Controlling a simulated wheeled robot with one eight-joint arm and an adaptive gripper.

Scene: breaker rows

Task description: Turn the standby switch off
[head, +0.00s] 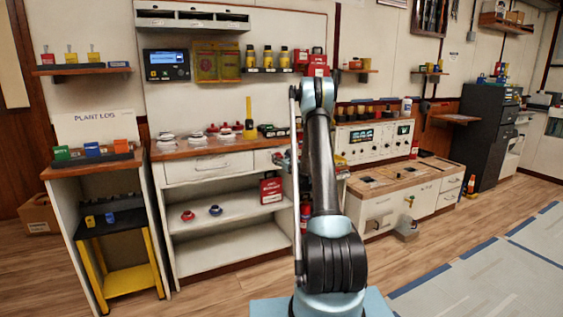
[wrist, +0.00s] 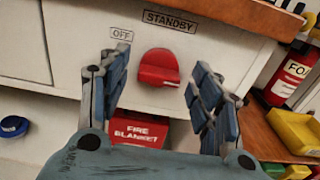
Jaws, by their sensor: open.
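The standby switch is a red rotary knob (wrist: 159,68) on a white panel in the wrist view. A STANDBY label (wrist: 170,21) is above it and an OFF label (wrist: 122,34) is to its upper left. The knob's raised grip lies roughly level across it. My gripper (wrist: 155,88) is open, with one blue-padded finger on each side of the knob in the picture. I see no contact between the fingers and the knob. In the head view my own arm hides the knob and most of the gripper.
A red fire blanket box (wrist: 140,132) is below the knob. A red extinguisher (wrist: 286,78) and a yellow bin (wrist: 295,131) are at the right. A blue round object (wrist: 14,126) lies at the left. In the head view a long wooden counter (head: 205,146) holds several small items.

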